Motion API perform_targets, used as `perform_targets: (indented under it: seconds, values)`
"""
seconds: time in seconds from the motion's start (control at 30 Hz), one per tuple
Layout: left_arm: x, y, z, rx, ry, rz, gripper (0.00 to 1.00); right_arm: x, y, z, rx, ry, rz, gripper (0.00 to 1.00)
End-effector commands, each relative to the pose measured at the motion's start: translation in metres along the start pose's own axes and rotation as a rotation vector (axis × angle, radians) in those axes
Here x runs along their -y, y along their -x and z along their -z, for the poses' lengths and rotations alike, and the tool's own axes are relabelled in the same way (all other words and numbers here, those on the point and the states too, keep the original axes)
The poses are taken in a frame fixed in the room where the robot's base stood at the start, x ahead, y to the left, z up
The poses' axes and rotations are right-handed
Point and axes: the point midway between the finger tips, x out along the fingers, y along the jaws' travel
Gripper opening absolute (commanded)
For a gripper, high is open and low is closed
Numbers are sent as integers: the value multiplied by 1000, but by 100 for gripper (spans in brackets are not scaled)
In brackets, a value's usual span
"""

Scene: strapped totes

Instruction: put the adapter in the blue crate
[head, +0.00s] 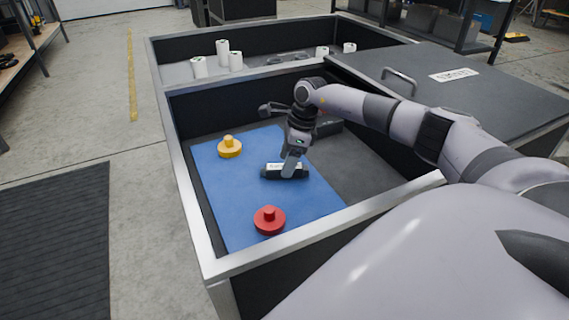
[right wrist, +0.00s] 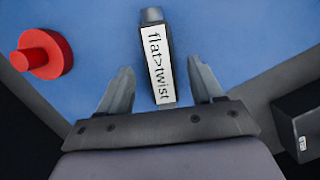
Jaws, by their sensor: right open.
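The adapter, a dark bar with a white label reading "flat>twist" (right wrist: 160,65), lies on a blue mat (head: 308,207) inside a black, silver-rimmed bin (head: 196,225). It also shows in the head view (head: 271,172). My right gripper (right wrist: 160,88) is open, its fingers on either side of the adapter's near part, with gaps on both sides. In the head view the right gripper (head: 291,166) points down over the adapter and partly hides it. I cannot make out a blue crate; the blue surface is the mat. My left gripper is out of view.
A red knobbed disc (head: 269,220) and a yellow one (head: 229,147) stand on the mat. A black box (right wrist: 303,118) lies to the right of the gripper. Behind a divider, white cylinders (head: 223,52) stand in another compartment. A dark lid with a handle (head: 399,80) covers the right side.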

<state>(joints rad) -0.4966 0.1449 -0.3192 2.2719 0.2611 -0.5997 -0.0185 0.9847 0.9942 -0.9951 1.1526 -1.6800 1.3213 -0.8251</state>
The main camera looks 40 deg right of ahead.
Motion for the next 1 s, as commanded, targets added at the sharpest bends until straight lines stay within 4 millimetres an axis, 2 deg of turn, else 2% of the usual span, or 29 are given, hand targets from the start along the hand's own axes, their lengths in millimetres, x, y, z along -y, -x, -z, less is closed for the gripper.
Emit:
perform_targets:
  seconds: [0.03,0.1,1.0]
  values:
    - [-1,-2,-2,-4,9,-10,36,0,-10,0,2,1,-1,66]
    - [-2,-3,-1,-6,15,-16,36,0,-13,0,2,0,1,66]
    - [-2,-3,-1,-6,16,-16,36,0,-17,1,2,0,1,66]
